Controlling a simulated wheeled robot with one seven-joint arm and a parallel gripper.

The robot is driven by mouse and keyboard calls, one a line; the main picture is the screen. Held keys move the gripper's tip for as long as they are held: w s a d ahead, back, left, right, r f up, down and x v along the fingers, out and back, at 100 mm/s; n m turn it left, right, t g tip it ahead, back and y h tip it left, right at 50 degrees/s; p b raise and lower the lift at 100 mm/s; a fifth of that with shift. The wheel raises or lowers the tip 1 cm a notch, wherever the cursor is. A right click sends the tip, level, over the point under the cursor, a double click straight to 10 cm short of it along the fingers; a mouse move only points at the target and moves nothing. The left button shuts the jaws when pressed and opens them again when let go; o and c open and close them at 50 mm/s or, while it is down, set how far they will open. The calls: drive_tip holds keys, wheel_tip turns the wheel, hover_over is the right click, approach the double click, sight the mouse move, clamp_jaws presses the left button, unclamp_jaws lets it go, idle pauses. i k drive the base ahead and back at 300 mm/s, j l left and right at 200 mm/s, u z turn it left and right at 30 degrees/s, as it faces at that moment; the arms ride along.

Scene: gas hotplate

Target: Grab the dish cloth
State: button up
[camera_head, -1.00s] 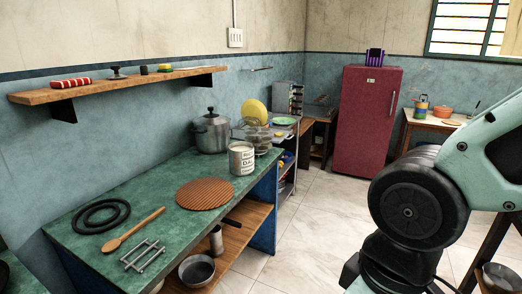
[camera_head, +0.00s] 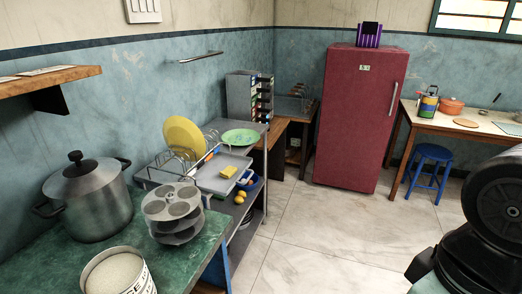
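I cannot make out a dish cloth in the current head view. A wall rail (camera_head: 201,57) on the blue wall has nothing hanging on it. A wooden wall shelf (camera_head: 60,80) shows only its right end, with flat pale items on it. My gripper is out of view; only part of my own arm shows at the lower right.
The green counter (camera_head: 185,268) holds a lidded pot (camera_head: 90,205), a tin (camera_head: 118,275) and a round tiered rack (camera_head: 173,212). Beyond are a dish rack with a yellow plate (camera_head: 184,137), a red fridge (camera_head: 360,120) and a blue stool (camera_head: 430,165). The tiled floor (camera_head: 310,225) between is clear.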

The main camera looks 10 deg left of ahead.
sight(229, 171)
drive_tip(key=i+l, duration=0.15)
drive_tip(key=i, duration=1.35)
drive_tip(key=i+u, duration=0.4)
drive_tip(key=i+l+u, duration=0.2)
drive_tip(key=i+u, duration=0.25)
drive_tip(key=i+l+u, duration=0.25)
drive_tip(key=u, duration=0.15)
drive_tip(key=i+l+u, duration=0.4)
drive_tip(key=k+j, duration=0.05)
drive_tip(key=k, duration=0.05)
